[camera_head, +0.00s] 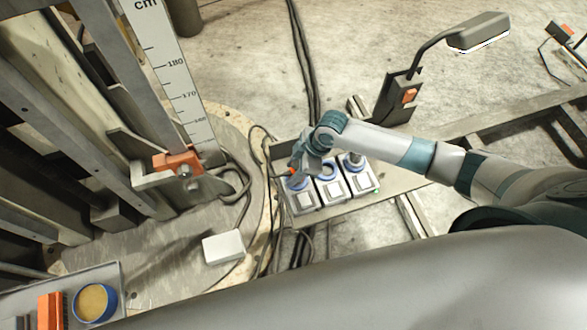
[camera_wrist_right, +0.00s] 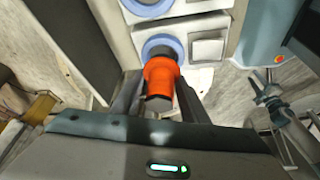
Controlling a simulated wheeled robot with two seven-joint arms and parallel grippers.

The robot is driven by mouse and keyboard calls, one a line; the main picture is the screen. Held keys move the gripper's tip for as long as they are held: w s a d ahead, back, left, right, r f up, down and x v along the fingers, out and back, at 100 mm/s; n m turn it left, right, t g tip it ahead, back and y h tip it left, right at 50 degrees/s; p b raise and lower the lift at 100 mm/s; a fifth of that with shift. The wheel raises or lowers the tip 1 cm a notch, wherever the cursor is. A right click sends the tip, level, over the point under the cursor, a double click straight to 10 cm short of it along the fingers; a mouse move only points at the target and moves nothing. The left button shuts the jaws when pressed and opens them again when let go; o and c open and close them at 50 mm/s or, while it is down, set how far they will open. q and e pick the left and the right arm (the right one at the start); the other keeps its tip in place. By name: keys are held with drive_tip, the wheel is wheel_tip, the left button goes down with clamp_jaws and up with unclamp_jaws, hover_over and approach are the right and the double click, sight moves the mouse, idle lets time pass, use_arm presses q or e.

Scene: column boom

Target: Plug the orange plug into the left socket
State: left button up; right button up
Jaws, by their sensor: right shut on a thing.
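My right gripper (camera_head: 298,172) is over the left socket (camera_head: 301,202), the leftmost of three white units with blue rings. In the right wrist view its fingers (camera_wrist_right: 160,95) are closed around the orange plug (camera_wrist_right: 160,78). The plug's front end overlaps the blue ring of a socket (camera_wrist_right: 163,45); I cannot tell whether it is inside or just in front. In the head view only a small bit of the orange plug (camera_head: 292,173) shows beside the gripper. My left gripper is not in view.
The middle socket (camera_head: 331,194) and right socket (camera_head: 361,182) stand close beside the left one; a grey part stands in the right ring. Dark cables run along the panel's left. A white box (camera_head: 223,246) lies on the floor plate. A column with a scale (camera_head: 170,75) rises at left.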

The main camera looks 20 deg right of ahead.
drive_tip(key=shift+f+b, duration=0.55)
drive_tip(key=shift+f, duration=0.35)
idle(0.7)
drive_tip(key=shift+s+f, duration=0.2)
drive_tip(key=shift+f, duration=0.1)
